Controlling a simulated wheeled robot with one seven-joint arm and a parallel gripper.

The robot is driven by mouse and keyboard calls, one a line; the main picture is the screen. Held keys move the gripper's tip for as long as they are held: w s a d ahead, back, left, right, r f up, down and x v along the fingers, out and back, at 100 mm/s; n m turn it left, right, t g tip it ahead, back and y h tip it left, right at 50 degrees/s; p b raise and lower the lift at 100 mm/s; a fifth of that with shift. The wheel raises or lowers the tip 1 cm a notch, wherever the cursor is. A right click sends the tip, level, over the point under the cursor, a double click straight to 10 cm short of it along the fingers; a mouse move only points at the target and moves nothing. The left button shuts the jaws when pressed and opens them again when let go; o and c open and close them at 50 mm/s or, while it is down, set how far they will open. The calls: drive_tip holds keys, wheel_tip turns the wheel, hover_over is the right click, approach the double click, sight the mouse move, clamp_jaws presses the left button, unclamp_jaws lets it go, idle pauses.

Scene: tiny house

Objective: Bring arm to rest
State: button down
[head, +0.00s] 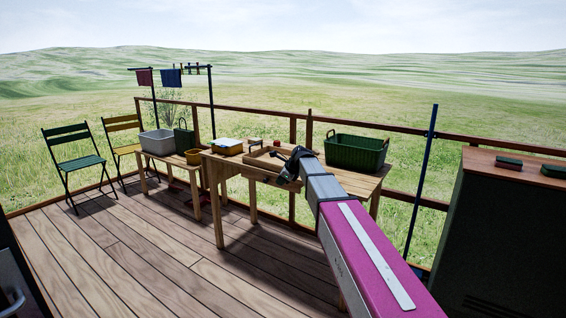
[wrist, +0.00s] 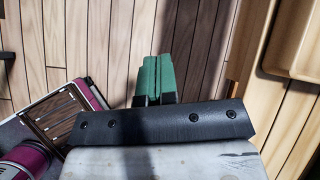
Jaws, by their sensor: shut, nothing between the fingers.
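My arm, grey and magenta, reaches out from the lower right over the wooden table (head: 233,168) in the head view. My gripper (head: 291,165) is at its end, near the table's front edge, small and partly hidden by the arm. In the wrist view my gripper (wrist: 155,75) shows two green fingertips pressed together with nothing between them. Below them there is deck floor, and a wooden edge lies to the right.
On the table are a wooden tray (head: 258,164), a green basket (head: 357,152) and a yellow-and-white box (head: 227,146). A lower bench (head: 186,187) holds a grey bin (head: 158,142). A dark cabinet (head: 500,235) stands right. Deck floor (head: 120,255) at left is clear.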

drive_tip(key=s+d+f+n+g+h, duration=0.1)
drive_tip(key=s+d+f+n+h, duration=0.1)
drive_tip(key=s+d+f+n, duration=0.4)
drive_tip(key=s+d+f+n+g+h, duration=0.1)
drive_tip(key=s+d+f+n, duration=0.6)
drive_tip(key=s, duration=0.9)
drive_tip(key=s+d+f+n+g+h, duration=0.2)
drive_tip(key=s+d+f+n+h, duration=0.1)
drive_tip(key=s+d+f+n, duration=0.4)
drive_tip(key=s+f, duration=0.3)
drive_tip(key=s, duration=0.2)
drive_tip(key=shift+f+n, duration=0.15)
drive_tip(key=shift+n, duration=0.15)
drive_tip(key=shift+s, duration=0.1)
